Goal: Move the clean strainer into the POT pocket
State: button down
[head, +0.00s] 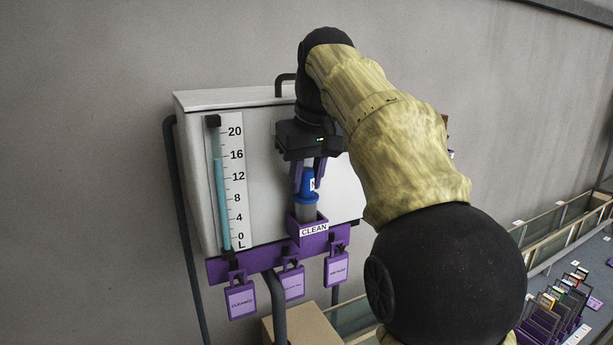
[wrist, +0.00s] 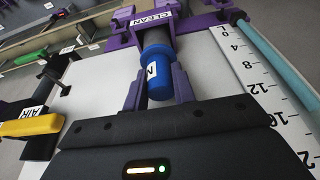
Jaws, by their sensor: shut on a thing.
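The strainer (head: 307,183) has a blue top with a white letter mark and a grey lower body. It stands upright in the purple pocket labelled CLEAN (head: 313,230), its lower end hidden inside. My gripper (head: 308,177) comes down from above, its purple fingers shut on the blue top. In the wrist view the blue top (wrist: 157,76) lies between the two fingers, with the grey body running into the CLEAN pocket (wrist: 193,20). I see no pocket that I can read as POT; my arm covers the right part of the panel.
A white cabinet (head: 258,118) carries a scale with a blue column (head: 220,190). Purple tags (head: 240,300) hang below it. In the wrist view a yellow handle (wrist: 32,126) and a green handle (wrist: 30,57) are at the left. Racks of dark panels (head: 556,308) stand at lower right.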

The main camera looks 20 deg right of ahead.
aim_at(310, 202)
jog(key=c, duration=1.1)
grip_release()
jog(key=p+v, duration=0.4)
jog(key=v, duration=0.1)
jog(key=shift+w+r+p, duration=0.2)
jog(key=shift+w+p, duration=0.2)
jog(key=shift+b+v, duration=0.3)
jog(key=shift+v, duration=0.55)
jog(key=shift+a+r, duration=0.15)
jog(key=s+d+r+b, duration=0.1)
jog(key=s, duration=0.3)
jog(key=s+d+r+b, duration=0.1)
jog(key=s+r, duration=0.1)
jog(key=s, duration=0.2)
jog(key=s+r+b, duration=0.1)
jog(key=s, duration=0.4)
jog(key=shift+d+r, duration=0.3)
jog(key=shift+d, duration=0.1)
